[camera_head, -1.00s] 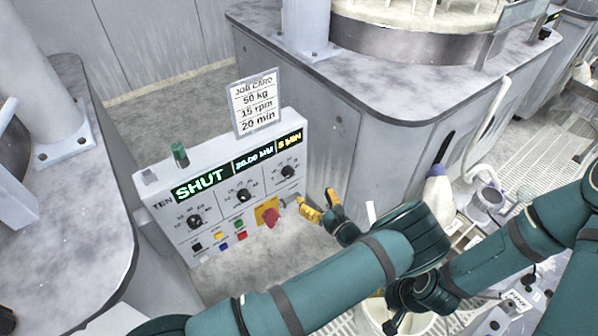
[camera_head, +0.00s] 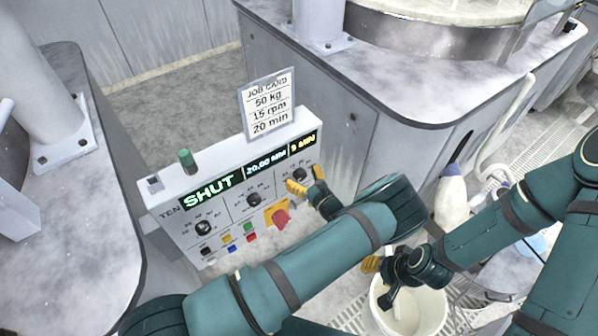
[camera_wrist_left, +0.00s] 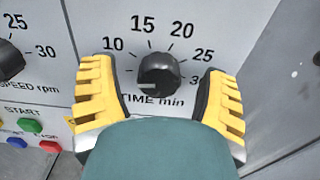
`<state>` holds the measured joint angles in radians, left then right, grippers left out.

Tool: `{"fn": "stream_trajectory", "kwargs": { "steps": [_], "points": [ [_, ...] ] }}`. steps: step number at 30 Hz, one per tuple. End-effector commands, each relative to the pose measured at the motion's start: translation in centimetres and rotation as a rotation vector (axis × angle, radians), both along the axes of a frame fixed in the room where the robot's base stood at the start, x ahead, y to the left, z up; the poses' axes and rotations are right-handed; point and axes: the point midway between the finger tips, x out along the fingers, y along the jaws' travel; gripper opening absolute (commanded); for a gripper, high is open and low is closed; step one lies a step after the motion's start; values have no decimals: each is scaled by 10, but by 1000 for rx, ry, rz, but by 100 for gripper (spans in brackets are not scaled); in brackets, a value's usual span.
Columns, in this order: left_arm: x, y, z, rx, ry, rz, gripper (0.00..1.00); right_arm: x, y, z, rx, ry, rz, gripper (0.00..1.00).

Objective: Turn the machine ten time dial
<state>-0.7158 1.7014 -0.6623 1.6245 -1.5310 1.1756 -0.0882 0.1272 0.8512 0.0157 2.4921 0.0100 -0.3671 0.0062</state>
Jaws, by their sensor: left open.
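The machine ten panel (camera_head: 178,228) carries a green "SHUT" display and smaller readouts; the right one seems to read 5 MIN, though it is small. The black time dial (camera_head: 299,174) is at its upper right. In the left wrist view the time dial (camera_wrist_left: 159,72) has its pale mark toward the lower left. My left gripper (camera_head: 307,181) is open, its yellow fingers on either side of the dial with gaps to it. My right gripper (camera_head: 372,266) is over a white bucket; its fingers are mostly hidden.
A job card (camera_head: 268,105) on the panel reads 50 kg, 15 rpm, 20 min. A red knob on a yellow plate (camera_head: 278,215) sits just below my left gripper. The speed dial (camera_wrist_left: 8,60) is to the left. The white bucket (camera_head: 420,318) stands at the front right.

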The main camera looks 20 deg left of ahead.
Motion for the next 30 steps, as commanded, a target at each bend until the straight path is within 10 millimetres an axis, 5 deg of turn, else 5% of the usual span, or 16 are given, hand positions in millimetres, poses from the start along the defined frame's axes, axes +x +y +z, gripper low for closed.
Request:
{"fn": "stream_trajectory", "kwargs": {
  "steps": [8,15,30],
  "points": [
    [0,0,0,0,0,0,75,0,0,0,0,0,0,47],
    [0,0,0,0,0,0,7,0,0,0,0,0,0,47],
    [1,0,0,74,93,0,7,-1,0,-4,0,2,2,47]
  ]
}}
